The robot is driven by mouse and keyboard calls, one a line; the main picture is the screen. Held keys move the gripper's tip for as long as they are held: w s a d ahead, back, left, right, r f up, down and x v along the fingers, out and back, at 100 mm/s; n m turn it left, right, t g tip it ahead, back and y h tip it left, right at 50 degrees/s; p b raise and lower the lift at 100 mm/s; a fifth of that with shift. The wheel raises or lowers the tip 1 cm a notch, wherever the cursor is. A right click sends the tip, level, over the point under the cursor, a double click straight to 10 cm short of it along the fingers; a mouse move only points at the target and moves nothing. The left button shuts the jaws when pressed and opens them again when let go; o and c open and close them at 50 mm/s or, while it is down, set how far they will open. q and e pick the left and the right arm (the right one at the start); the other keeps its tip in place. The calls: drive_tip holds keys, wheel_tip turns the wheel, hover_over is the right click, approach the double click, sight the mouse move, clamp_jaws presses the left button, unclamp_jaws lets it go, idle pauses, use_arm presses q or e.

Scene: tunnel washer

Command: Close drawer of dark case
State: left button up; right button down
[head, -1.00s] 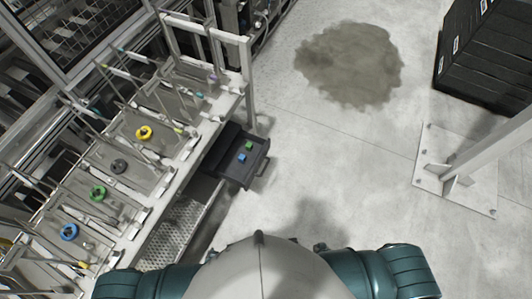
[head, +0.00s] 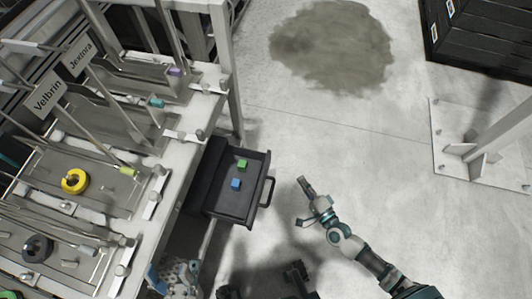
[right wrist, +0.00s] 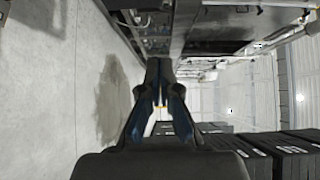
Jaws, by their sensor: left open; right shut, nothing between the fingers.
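The dark case (head: 203,162) sits under the edge of the bench at centre left in the head view. Its drawer (head: 224,209) is pulled out to the right, with a dark handle (head: 266,191) at its front. A green cube (head: 242,164) and a blue cube (head: 235,183) lie inside it. My right gripper (head: 304,184) is shut and empty, to the right of the handle and apart from it. It also shows in the right wrist view (right wrist: 159,105). My left gripper (head: 163,279) is open at the lower left, partly hidden and hard to make out.
The bench (head: 150,172) with metal racks and a yellow ring (head: 75,181) fills the left. A bench post (head: 233,90) stands behind the drawer. Dark crates (head: 480,45) and a post's base plate (head: 450,155) are at right. Floor right of the drawer is clear, with a dark stain (head: 335,45).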

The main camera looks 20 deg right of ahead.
drive_tip(key=w+a, duration=0.5)
drive_tip(key=w, duration=0.7)
drive_tip(key=shift+a, duration=0.2)
drive_tip(key=shift+w, duration=0.1)
